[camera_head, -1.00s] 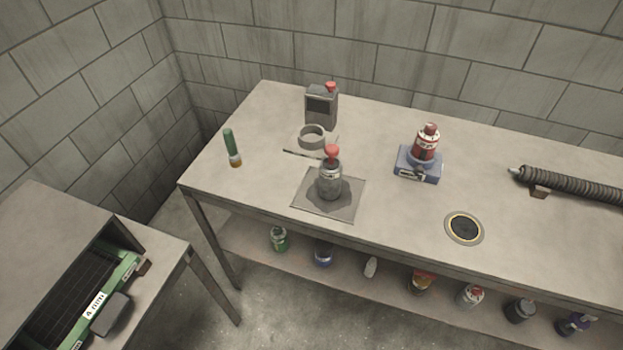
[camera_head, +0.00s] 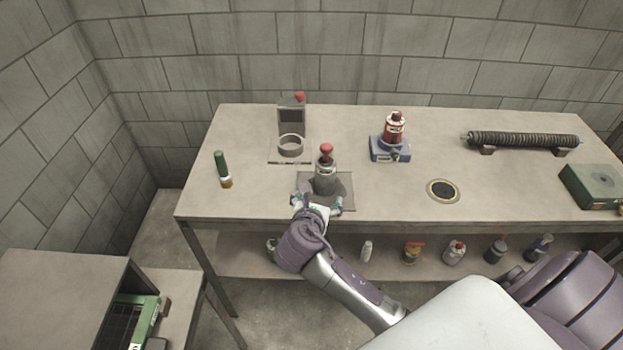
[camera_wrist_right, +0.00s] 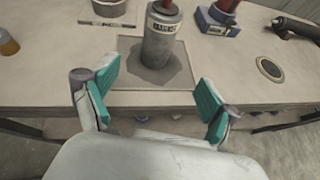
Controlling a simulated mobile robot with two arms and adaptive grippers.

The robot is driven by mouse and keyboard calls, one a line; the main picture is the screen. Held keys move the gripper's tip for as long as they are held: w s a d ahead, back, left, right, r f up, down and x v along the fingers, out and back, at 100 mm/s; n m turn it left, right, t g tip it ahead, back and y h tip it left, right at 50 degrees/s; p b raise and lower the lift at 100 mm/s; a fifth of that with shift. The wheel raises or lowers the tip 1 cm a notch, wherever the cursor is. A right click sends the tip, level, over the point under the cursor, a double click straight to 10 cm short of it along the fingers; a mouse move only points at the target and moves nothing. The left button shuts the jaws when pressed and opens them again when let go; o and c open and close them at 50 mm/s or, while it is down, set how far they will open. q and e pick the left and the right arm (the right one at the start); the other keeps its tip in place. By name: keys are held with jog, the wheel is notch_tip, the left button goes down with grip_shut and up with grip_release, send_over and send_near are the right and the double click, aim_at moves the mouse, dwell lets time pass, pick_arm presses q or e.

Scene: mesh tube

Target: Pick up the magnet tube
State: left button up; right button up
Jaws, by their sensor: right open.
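A grey cylinder with a red knob and a label (camera_head: 325,174) stands upright on a dark square mat (camera_head: 345,189) on the workbench; I cannot tell for certain whether it is the magnet tube. My right gripper (camera_head: 318,201) is open and empty at the bench's front edge, just in front of the cylinder. In the right wrist view, the cylinder (camera_wrist_right: 161,38) stands beyond the gap between the teal finger pads of the gripper (camera_wrist_right: 156,90), apart from them. Its red top is cut off there. My left gripper is not in view.
A grey device (camera_head: 291,116), a ring (camera_head: 290,146), a red-and-white bottle (camera_head: 394,128) on a blue base, a black ribbed tube (camera_head: 523,139) and a green box (camera_head: 592,186) are also on the bench. A shelf with bottles runs below.

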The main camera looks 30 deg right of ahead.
aim_at(324, 175)
jog(key=shift+n, duration=0.4)
jog(key=w+d, duration=0.1)
jog(key=w, duration=0.1)
jog(key=w+d, duration=0.3)
jog(key=shift+w+d+f, duration=0.3)
jog(key=shift+w+f, duration=0.1)
jog(key=shift+r+x, duration=0.2)
jog(key=shift+x, duration=2.7)
jog(key=shift+r+t+h, duration=0.1)
jog(key=shift+t+h, duration=0.2)
jog(key=c, duration=1.6)
